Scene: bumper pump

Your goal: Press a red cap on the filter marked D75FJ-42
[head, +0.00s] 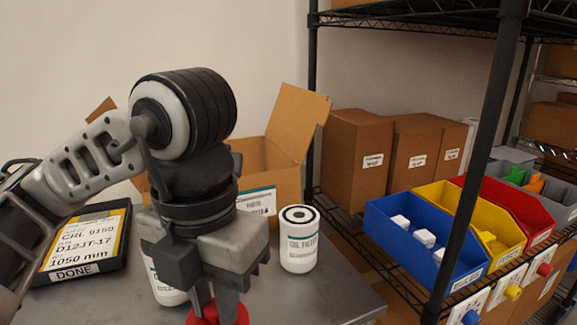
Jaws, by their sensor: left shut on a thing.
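My left gripper (216,300) points straight down at the bottom edge of the head view. Its fingers are shut on a red cap (217,316), which is partly cut off by the frame. What lies under the cap is out of view. A white oil filter (298,250) stands upright on the grey table to the right of the gripper, its dark top ring uncapped. Another white filter (165,289) stands behind and left of the fingers, mostly hidden by the gripper. The marking D75FJ-42 cannot be read on either. My right gripper is not in view.
An open cardboard box (262,155) stands behind the filters. On the right rack are blue (390,244), yellow (484,263), red (528,215) and grey bins. A black rack post (476,165) stands in front.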

